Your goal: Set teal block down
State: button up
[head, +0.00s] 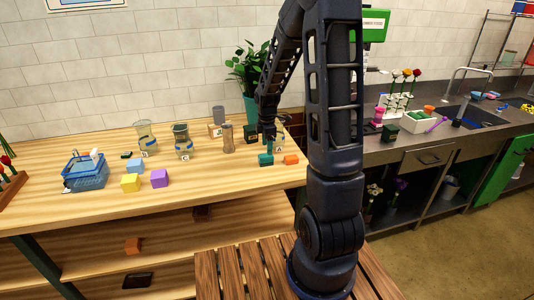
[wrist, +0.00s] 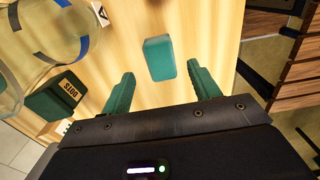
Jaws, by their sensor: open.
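A dark green labelled box (wrist: 55,96) and a clear glass vessel (wrist: 48,32) stand left of my gripper in the wrist view. The table's front middle is clear.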

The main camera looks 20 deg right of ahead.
jog(key=s+d+r+m+t, duration=0.1)
jog(key=s+r+m, duration=0.4)
jog(key=r, duration=0.4)
jog(key=s+r+m+t, duration=0.1)
jog(key=s+r+m, duration=0.2)
jog(key=s+r, duration=0.45)
jog(key=s+r+m+t, duration=0.1)
jog(key=s+r+m, duration=0.1)
jog(key=s+m, duration=0.3)
jog(key=s+d+r+m+t, duration=0.1)
jog(key=s+r+m, duration=0.2)
jog(key=s+m, duration=0.2)
jog(key=s, duration=0.3)
jog(key=shift+s+d+r+t, duration=0.25)
jog(key=shift+s+r+t, duration=0.05)
